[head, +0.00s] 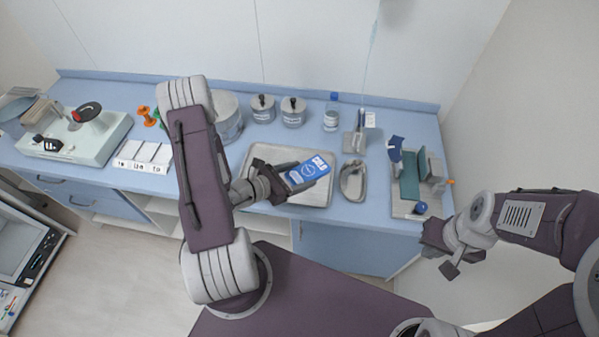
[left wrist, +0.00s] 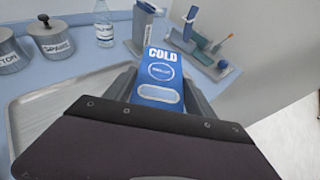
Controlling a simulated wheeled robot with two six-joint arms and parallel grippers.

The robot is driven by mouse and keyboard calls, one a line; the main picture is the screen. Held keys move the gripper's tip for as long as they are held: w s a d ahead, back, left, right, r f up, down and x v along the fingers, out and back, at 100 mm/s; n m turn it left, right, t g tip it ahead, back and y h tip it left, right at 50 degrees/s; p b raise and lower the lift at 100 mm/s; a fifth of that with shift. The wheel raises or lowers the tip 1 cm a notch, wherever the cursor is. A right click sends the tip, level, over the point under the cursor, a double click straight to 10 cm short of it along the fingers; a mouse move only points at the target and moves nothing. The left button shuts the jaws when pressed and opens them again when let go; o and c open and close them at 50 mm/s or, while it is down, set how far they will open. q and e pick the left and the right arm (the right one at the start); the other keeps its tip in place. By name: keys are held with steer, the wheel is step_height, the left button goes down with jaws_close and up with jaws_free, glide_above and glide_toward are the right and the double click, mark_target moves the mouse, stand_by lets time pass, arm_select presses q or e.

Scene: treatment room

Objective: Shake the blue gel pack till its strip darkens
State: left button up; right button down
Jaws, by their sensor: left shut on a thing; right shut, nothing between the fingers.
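The blue gel pack (head: 309,170) is held in my left gripper (head: 290,178), above the metal tray on the counter. The strip looks light grey-blue, not dark. My left gripper's fingers (left wrist: 160,98) are shut on the sides of the pack. My right gripper (head: 438,243) is shut and empty, off the counter's front edge at the right.
The metal tray (head: 262,152) lies on the blue counter (head: 345,212). Lidded canisters (head: 293,112), a bottle (head: 331,118) and a kidney dish (head: 352,181) stand near it. A grey tray with upright teal pieces (head: 409,185) is at the right. A pale device (head: 75,135) stands at the left.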

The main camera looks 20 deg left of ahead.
arm_select(q)
steer(key=shift+d+f, duration=0.1)
steer(key=shift+f, duration=0.6)
steer(key=r, duration=0.3)
steer(key=shift+w+a+r, duration=0.15)
steer(key=shift+a, duration=0.05)
steer(key=shift+r, duration=0.3)
step_height(320, 180, down, 3)
steer(key=shift+d+f, duration=0.15)
steer(key=shift+f, duration=0.4)
steer(key=shift+a+r, duration=0.2)
steer(key=shift+r, duration=1.95)
steer(key=shift+d, duration=0.2)
steer(key=shift+a+f, duration=0.1)
